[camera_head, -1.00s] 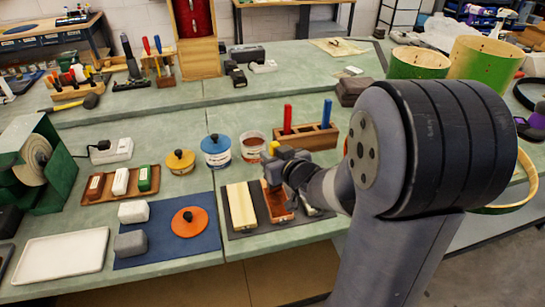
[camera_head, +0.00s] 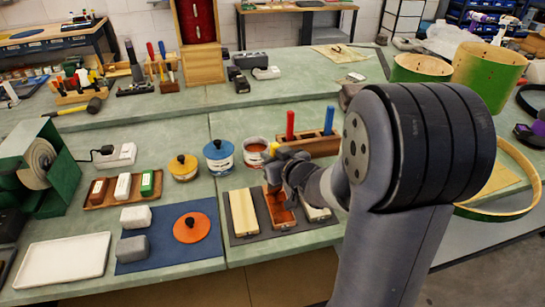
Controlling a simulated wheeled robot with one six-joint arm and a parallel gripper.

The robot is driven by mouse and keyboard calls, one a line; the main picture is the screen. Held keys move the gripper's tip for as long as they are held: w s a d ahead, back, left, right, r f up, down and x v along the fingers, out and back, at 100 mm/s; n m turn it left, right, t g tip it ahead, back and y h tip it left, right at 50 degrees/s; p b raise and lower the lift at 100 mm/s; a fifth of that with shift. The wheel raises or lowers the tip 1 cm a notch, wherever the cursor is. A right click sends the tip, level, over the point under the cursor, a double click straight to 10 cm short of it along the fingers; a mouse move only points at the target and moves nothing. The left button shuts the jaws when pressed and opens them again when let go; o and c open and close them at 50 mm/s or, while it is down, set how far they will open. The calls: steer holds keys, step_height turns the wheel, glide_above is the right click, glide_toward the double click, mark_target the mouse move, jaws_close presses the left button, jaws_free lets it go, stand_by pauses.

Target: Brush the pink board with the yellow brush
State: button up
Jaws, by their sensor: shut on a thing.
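My gripper (camera_head: 284,172) hangs over the middle of three boards on a dark mat, with its jaws shut. A yellow handle end (camera_head: 274,148) shows at its top, which looks like the yellow brush; its bristles are hidden. The middle board (camera_head: 281,214) has a reddish-orange face and is partly covered by the gripper. No board looks clearly pink, and I cannot tell if the brush touches it. A pale wooden board (camera_head: 244,213) lies to the left. A third board (camera_head: 317,213) to the right is mostly hidden by my arm.
A wooden rack (camera_head: 318,143) holding red and blue handles stands behind the gripper. An open pot (camera_head: 256,152), a blue-lidded pot (camera_head: 219,157) and a yellow-lidded pot (camera_head: 183,167) stand to its left. A blue mat (camera_head: 160,252) lies further left.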

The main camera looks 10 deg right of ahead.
steer(key=shift+w, duration=1.2)
step_height(320, 180, up, 6)
steer(key=p, duration=0.5)
steer(key=shift+p, duration=0.4)
